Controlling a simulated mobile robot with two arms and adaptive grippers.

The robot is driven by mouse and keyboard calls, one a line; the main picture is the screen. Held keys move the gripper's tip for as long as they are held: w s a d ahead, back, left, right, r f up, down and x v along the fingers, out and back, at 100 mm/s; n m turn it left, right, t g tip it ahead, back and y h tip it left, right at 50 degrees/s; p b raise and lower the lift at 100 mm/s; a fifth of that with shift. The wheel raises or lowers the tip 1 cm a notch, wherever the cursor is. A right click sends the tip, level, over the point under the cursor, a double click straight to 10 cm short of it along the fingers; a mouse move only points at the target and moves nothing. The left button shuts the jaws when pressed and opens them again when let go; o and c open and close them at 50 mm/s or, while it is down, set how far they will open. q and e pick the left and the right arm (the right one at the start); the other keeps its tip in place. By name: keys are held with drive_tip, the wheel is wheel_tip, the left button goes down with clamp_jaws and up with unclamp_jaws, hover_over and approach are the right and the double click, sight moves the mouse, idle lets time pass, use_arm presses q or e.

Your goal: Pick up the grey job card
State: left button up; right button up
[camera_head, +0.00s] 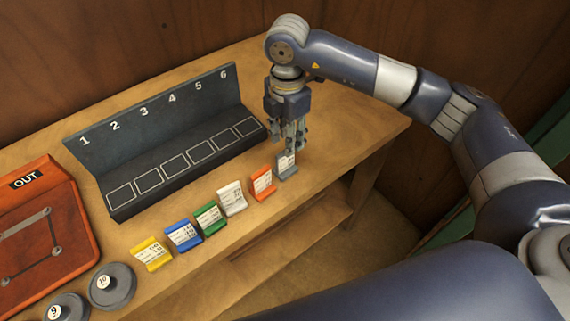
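The grey job card (288,174) stands at the right end of a row of cards on the wooden bench, near its front edge. It has a grey holder with a white printed label. My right gripper (294,146) points down directly over it, with the fingertips at the card's top edge. The fingers partly cover the card's upper part. I cannot tell whether they touch it or how far apart they are. My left gripper is not in view.
Orange (263,184), white (232,199), green (210,218), blue (184,236) and yellow (152,254) cards stand to the left. Behind them is a dark numbered rack (165,140) with empty outlined squares. A red OUT board (35,230) and round numbered weights (112,286) lie at left.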

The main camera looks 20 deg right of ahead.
sight(285, 162)
drive_tip(key=f, duration=0.2)
drive_tip(key=f+p, duration=0.2)
drive_tip(key=f, duration=0.1)
drive_tip(key=shift+w+a+f, duration=0.15)
drive_tip(key=shift+w+f, duration=0.1)
drive_tip(key=shift+f, duration=0.35)
clamp_jaws()
